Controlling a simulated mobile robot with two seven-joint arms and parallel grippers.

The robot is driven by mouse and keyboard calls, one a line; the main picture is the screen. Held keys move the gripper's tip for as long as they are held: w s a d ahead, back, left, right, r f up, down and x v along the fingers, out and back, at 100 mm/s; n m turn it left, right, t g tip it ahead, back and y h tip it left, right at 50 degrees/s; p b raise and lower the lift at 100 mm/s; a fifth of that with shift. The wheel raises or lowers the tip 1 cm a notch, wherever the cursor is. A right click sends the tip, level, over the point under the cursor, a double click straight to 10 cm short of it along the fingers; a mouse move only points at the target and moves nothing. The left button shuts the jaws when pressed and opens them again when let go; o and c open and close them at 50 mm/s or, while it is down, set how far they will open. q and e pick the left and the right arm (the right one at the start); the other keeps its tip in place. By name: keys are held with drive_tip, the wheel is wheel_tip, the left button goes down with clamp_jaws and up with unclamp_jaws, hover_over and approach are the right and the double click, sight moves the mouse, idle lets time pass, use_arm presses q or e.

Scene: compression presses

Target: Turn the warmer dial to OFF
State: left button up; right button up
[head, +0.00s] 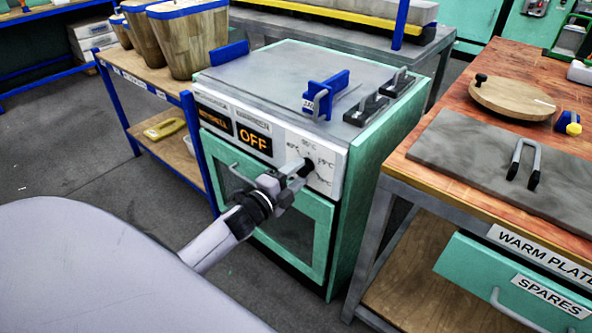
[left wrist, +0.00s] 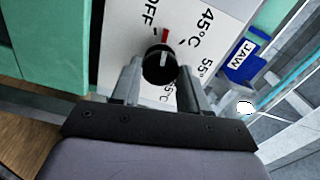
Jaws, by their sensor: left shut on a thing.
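The warmer (head: 340,240) is a teal cabinet with a grey top and a white front panel. Its black dial (head: 307,168) sits at the panel's right, among temperature marks; an orange display (head: 254,139) reads OFF. My left gripper (head: 295,177) reaches the dial from the front and is shut on it. In the left wrist view the dial (left wrist: 160,63) is between the two fingers, its white line pointing up the picture toward a red mark (left wrist: 165,36). OFF is printed left of that mark and 45°C right of it. My right gripper is not in view.
On the warmer's top are a blue clamp-like part (head: 325,95) and dark handled blocks (head: 366,108). A wooden bench (head: 480,75) with a grey plate (head: 470,150) stands close at the right. A shelf with wooden buckets (head: 190,40) stands at the left. Grey floor is clear in front.

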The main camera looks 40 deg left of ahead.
use_arm(q)
drive_tip(key=shift+n+p, duration=0.85)
drive_tip(key=shift+n, duration=1.15)
drive_tip(key=o, duration=1)
drive_tip(key=shift+o, duration=0.2)
drive_tip(key=shift+s, duration=0.1)
drive_tip(key=s, duration=0.7)
drive_tip(key=shift+a+p, duration=0.25)
drive_tip(key=shift+p, duration=0.2)
